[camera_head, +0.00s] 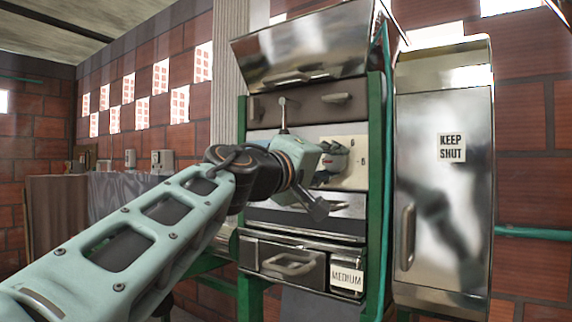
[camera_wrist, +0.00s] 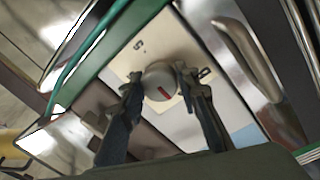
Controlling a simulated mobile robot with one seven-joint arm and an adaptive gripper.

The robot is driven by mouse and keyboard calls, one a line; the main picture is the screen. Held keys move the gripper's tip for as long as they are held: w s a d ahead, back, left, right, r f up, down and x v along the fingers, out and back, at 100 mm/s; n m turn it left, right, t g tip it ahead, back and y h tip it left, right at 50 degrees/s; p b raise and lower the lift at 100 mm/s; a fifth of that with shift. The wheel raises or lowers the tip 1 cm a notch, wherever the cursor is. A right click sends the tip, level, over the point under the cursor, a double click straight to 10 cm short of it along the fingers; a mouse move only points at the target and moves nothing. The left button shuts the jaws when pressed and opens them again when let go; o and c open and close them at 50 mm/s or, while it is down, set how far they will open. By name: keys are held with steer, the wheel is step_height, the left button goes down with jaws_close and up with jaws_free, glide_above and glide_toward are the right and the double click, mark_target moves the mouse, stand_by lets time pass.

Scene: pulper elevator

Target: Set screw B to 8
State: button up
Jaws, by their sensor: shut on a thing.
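A round grey knob (camera_wrist: 158,80) with a short red mark sits on a cream plate (camera_wrist: 176,42) on the machine's front. My gripper (camera_wrist: 160,74) is shut on the knob, one finger on each side of it. The red mark faces down toward the right in the wrist view. Small dark characters stand on the plate around the knob, too small to read surely. In the head view the plate (camera_head: 354,176) shows to the right of my gripper (camera_head: 332,163), which mostly hides the knob. No letter B is legible.
A thin lever (camera_head: 283,112) stands up left of the plate. Below are a drawer marked MEDIUM (camera_head: 346,278) and a handle (camera_head: 288,265). A shiny cabinet (camera_head: 446,220) marked KEEP SHUT stands to the right. Green posts (camera_head: 375,150) frame the machine.

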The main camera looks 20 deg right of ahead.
steer(key=o, duration=1.2)
steer(key=shift+s, duration=0.1)
steer(key=shift+c, duration=0.2)
steer(key=shift+s+a, duration=0.2)
steer(key=shift+a, duration=0.3)
steer(key=v, duration=1)
steer(key=shift+s+a, duration=0.25)
steer(key=shift+s, duration=0.15)
steer(key=shift+f, duration=0.1)
